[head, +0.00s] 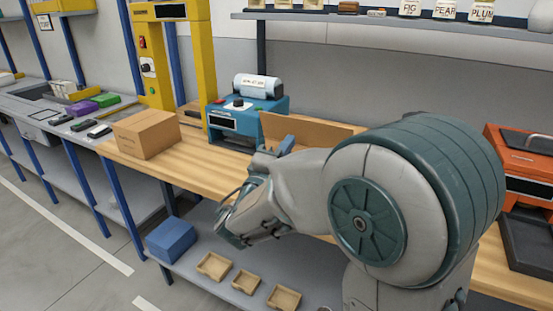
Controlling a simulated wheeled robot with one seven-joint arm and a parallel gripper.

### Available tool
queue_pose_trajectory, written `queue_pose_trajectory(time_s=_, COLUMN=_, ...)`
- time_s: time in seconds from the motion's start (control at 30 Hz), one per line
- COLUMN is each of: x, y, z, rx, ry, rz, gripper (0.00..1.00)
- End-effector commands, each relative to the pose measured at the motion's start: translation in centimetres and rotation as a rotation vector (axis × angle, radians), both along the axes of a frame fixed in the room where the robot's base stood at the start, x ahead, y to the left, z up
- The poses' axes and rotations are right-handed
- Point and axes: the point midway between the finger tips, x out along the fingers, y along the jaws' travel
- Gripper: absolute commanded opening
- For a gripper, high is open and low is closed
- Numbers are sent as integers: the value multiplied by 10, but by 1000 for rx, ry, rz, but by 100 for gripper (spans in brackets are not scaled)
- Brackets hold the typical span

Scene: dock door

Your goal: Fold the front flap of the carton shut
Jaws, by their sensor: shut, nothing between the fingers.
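An upright brown cardboard panel (318,133) shows on the wooden bench behind my arm. It looks like a raised flap of an open carton, but the rest is hidden by my arm, and I cannot make out a front flap. A second brown carton (146,133) stands further left on the bench, its top looking closed. My gripper (233,236) is shut and empty, pointing down and left in front of the bench's front edge. Its fingers are small and partly dark in this view.
A blue machine (238,122) with a white roll stands behind, left of the panel. A yellow frame (202,62) rises behind the closed carton. A blue bin (171,240) and small trays (214,265) lie on the lower shelf. An orange machine (525,170) is at right.

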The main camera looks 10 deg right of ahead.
Motion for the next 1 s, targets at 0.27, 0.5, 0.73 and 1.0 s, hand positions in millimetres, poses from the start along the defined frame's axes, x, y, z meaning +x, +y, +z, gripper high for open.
queue_pose_trajectory(time_s=0.27, x=33, y=-24, z=14, rx=0, ry=0, rz=-2, gripper=0)
queue_pose_trajectory(time_s=0.5, x=40, y=-30, z=16, rx=0, ry=0, rz=-1, gripper=0)
queue_pose_trajectory(time_s=0.73, x=40, y=-30, z=16, rx=0, ry=0, rz=0, gripper=0)
queue_pose_trajectory(time_s=1.0, x=42, y=-21, z=20, rx=20, ry=27, rz=18, gripper=0)
